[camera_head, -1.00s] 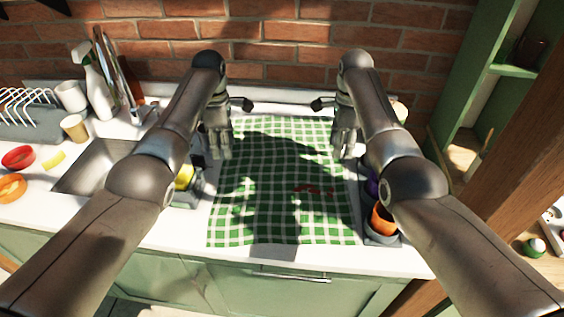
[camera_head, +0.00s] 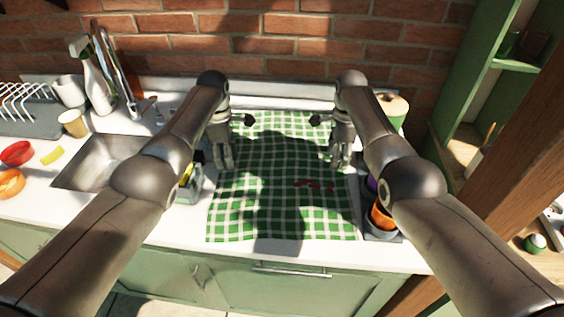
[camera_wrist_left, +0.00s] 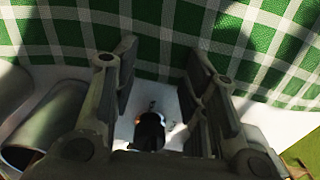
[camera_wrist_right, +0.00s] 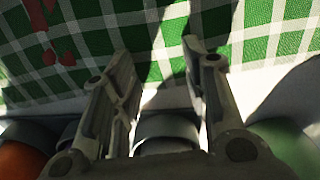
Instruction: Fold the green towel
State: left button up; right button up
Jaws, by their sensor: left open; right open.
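The green and white checked towel (camera_head: 285,215) lies spread flat on the white counter, with small red marks right of its middle. My left gripper (camera_head: 224,166) is open and empty near the towel's left edge. My right gripper (camera_head: 338,164) is open and empty near the towel's right edge. In the left wrist view, the towel (camera_wrist_left: 150,30) lies beyond the open fingers (camera_wrist_left: 160,62), its edge close to their tips. In the right wrist view, the towel (camera_wrist_right: 100,30) also lies just beyond the open fingers (camera_wrist_right: 160,58).
A sink (camera_head: 95,165) is left of the towel. An orange pot (camera_head: 381,216) in dark holders stands at its right edge. A spray bottle (camera_head: 93,75), a white mug (camera_head: 70,92) and a dish rack (camera_head: 30,110) stand at the back left. A brick wall (camera_head: 290,50) closes the back.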

jog(key=shift+f, duration=0.1)
pick_arm(q)
jog(key=shift+s, duration=0.1)
grip_shut()
pick_arm(e)
jog(key=shift+s+f, duration=0.1)
jog(key=shift+f, duration=0.05)
grip_shut()
pick_arm(q)
jog(key=shift+r, duration=0.1)
dwell(0.3)
